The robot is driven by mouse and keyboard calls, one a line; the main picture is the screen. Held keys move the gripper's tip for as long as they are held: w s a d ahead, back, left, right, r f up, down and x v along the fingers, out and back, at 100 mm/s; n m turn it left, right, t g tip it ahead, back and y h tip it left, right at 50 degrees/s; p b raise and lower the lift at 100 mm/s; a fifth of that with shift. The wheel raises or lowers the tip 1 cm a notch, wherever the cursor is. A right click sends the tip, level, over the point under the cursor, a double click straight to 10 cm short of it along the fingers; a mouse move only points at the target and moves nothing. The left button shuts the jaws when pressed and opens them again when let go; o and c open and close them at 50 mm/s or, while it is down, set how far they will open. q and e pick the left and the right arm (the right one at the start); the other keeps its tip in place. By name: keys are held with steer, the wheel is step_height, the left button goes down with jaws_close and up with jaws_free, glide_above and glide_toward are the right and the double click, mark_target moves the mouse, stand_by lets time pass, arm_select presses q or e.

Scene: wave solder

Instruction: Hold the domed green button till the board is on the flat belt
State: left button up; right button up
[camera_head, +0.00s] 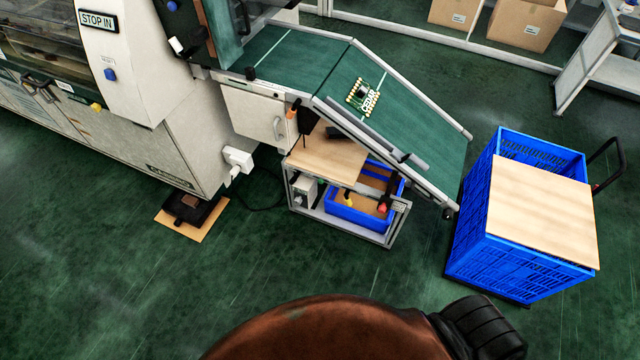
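The flat belt (283,46) is the level green stretch to the left, joining the top of the slope. The board lies wholly on the sloped part, apart from the flat belt. I cannot make out a domed green button. A small control box (399,206) sits under the slope, too small to read. Neither of my grippers is in view.
A blue crate (471,243) with a wooden lid stands at the right, below the slope's low end. A wooden shelf (325,150) and a smaller blue crate (344,214) sit under the conveyor. The large white machine (150,110) fills the left. The floor in front is clear.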

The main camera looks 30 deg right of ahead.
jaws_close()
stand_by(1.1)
